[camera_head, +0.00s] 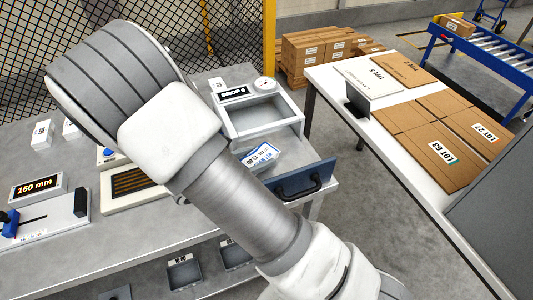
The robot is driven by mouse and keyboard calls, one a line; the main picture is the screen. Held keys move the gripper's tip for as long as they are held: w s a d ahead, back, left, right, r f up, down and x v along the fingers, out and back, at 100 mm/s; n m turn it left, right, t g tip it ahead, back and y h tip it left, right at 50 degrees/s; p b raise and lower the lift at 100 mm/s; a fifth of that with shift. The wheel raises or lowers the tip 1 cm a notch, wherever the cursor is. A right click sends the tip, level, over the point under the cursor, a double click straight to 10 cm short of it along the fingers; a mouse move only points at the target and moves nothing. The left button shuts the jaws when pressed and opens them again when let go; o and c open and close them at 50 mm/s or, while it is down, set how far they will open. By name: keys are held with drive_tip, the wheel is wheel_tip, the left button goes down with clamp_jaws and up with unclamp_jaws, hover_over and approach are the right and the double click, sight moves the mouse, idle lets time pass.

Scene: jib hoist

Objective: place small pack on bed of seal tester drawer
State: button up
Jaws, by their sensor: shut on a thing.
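My arm crosses the middle of the view, and my gripper is not visible. A small white pack (262,153) with a blue-edged printed label shows just right of my arm. It looks tilted; I cannot tell whether it is held or resting on something. A drawer with a dark blue-grey front (325,172) and black handle (299,190) stands out from the bench's right end, just below the pack. My arm hides the left part of the drawer, and its bed is mostly hidden.
A grey open tray (292,122) with a "DROP" sign is behind the pack. Small white boxes (42,134) and a "160 mm" display (38,188) are on the bench at left. A white table (356,122) with flat cartons (432,147) is at right, across a floor gap.

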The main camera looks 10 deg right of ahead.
sight(265, 152)
drive_tip(key=d, duration=0.1)
drive_tip(key=w+d, duration=0.1)
drive_tip(key=shift+w+d, duration=0.3)
drive_tip(key=shift+d, duration=0.05)
drive_tip(key=shift+f, duration=0.75)
drive_tip(key=shift+f, duration=0.2)
drive_tip(key=o, duration=1.4)
